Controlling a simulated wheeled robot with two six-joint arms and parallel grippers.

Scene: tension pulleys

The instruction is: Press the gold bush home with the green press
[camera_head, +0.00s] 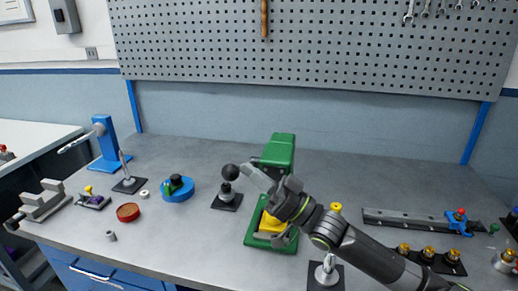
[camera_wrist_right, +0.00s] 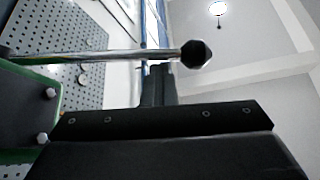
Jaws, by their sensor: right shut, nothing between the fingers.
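The green press (camera_head: 279,150) stands at the middle of the bench, its green base (camera_head: 250,236) toward the front. A yellow part (camera_head: 270,222) sits on the base, partly behind my right arm. I cannot tell whether the gold bush is there. A black ball knob (camera_head: 230,172) shows left of the press. In the right wrist view a chrome lever (camera_wrist_right: 110,56) with a black knob (camera_wrist_right: 196,54) runs out from the green press body (camera_wrist_right: 28,100). My right gripper (camera_head: 258,178) is shut and empty beside the press, close to the knob. My left gripper is out of view.
A black square base (camera_head: 226,202) stands below the knob. A blue round fixture (camera_head: 177,189), a red disc (camera_head: 128,212) and a blue stand (camera_head: 105,143) are at left. A grey rail (camera_head: 405,219) and several gold-topped parts (camera_head: 428,252) are at right. The back of the bench is clear.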

